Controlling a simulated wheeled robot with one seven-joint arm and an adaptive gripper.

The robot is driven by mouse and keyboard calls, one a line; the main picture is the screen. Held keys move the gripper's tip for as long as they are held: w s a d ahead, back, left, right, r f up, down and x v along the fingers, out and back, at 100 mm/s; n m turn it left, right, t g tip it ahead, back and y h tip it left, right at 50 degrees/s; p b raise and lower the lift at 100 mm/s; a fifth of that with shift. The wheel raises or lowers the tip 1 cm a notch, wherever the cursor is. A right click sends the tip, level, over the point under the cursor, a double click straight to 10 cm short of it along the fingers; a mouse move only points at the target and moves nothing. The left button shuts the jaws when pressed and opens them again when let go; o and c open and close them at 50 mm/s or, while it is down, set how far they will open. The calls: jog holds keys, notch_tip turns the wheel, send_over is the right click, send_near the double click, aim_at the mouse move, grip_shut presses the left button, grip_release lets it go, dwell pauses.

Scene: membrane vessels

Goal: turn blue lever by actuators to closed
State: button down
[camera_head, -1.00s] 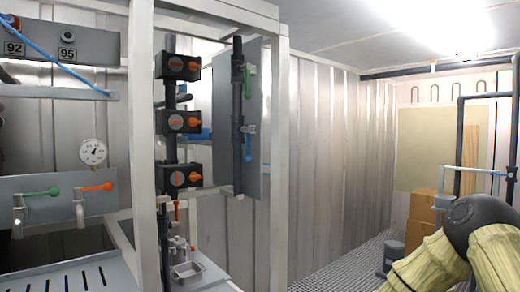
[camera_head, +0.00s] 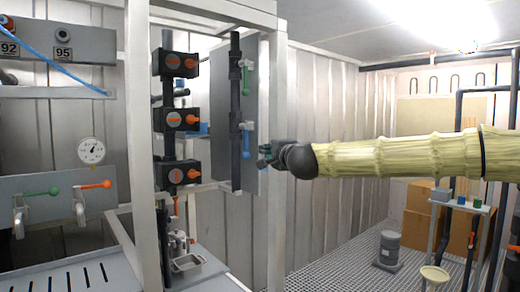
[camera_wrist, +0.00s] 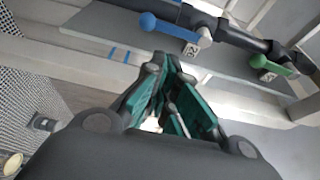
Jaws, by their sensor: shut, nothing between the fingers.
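The blue lever (camera_head: 247,142) hangs downward from a dark vertical pipe on the grey panel (camera_head: 222,140) to the right of the actuators. The black actuators with orange knobs (camera_head: 176,120) are stacked on another pipe to its left. In the wrist view the blue lever (camera_wrist: 165,25) lies beyond the fingers, with its round end toward the left. My gripper (camera_head: 265,154) is just right of the lever in the head view. In the wrist view my gripper (camera_wrist: 172,64) has its teal fingers together and empty, apart from the lever.
A green lever (camera_head: 245,82) sits above the blue one on the same pipe, and it also shows in the wrist view (camera_wrist: 275,63). A white frame post (camera_head: 277,200) stands close by my gripper. Boxes (camera_head: 425,215) and a small shelf (camera_head: 462,203) are at the right.

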aim_at(246, 142)
jog(key=p+x, duration=0.4)
jog(key=x, duration=0.6)
jog(key=shift+s, duration=0.15)
dwell(0.4)
